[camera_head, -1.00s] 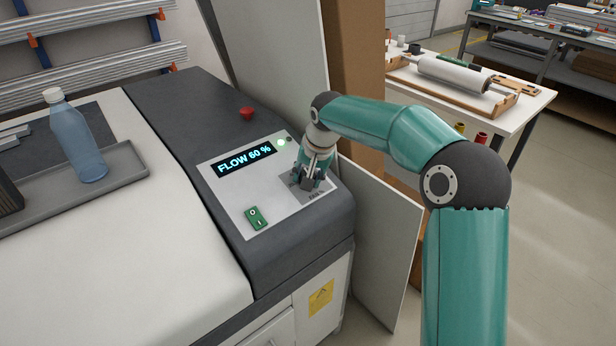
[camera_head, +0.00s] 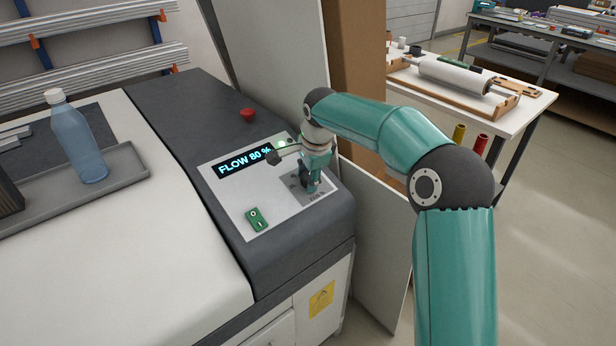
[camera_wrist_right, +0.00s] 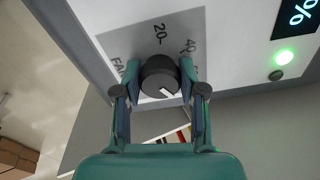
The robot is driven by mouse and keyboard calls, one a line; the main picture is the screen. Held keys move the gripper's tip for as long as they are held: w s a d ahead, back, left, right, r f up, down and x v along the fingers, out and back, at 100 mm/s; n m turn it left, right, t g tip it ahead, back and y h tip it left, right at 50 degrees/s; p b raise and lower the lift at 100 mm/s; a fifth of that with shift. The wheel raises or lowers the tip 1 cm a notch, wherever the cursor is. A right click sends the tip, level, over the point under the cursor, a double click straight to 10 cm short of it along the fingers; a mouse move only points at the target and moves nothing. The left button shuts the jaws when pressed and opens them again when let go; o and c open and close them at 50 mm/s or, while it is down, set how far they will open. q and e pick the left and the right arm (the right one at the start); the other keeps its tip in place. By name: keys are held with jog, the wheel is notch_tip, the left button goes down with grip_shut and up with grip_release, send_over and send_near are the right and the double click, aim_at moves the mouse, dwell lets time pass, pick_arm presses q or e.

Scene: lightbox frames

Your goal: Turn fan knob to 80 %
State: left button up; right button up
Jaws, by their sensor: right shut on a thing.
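The fan knob (camera_wrist_right: 160,77) is a round black dial with a white pointer mark, on a grey printed scale with "20" and "40" legible. My right gripper (camera_wrist_right: 160,85) is shut on it, one finger on each side, in the right wrist view. In the head view my right gripper (camera_head: 311,180) points down at the panel's right end and hides most of the knob. The display (camera_head: 243,163) reads "FLOW 80 %". A green lamp (camera_wrist_right: 284,57) glows beside the display. My left gripper is not in view.
The control panel (camera_head: 240,205) also carries a green rocker switch (camera_head: 256,219). A red button (camera_head: 247,115) stands behind it. A blue bottle (camera_head: 80,140) stands on a grey tray (camera_head: 130,160) at left. A white board (camera_head: 375,250) leans beside the machine at right.

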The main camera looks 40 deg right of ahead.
jog(key=shift+m, duration=1.3)
jog(key=shift+r, duration=0.1)
jog(key=o, duration=1.1)
jog(key=shift+o, duration=0.2)
jog(key=v, duration=1.1)
jog(key=shift+r, duration=0.4)
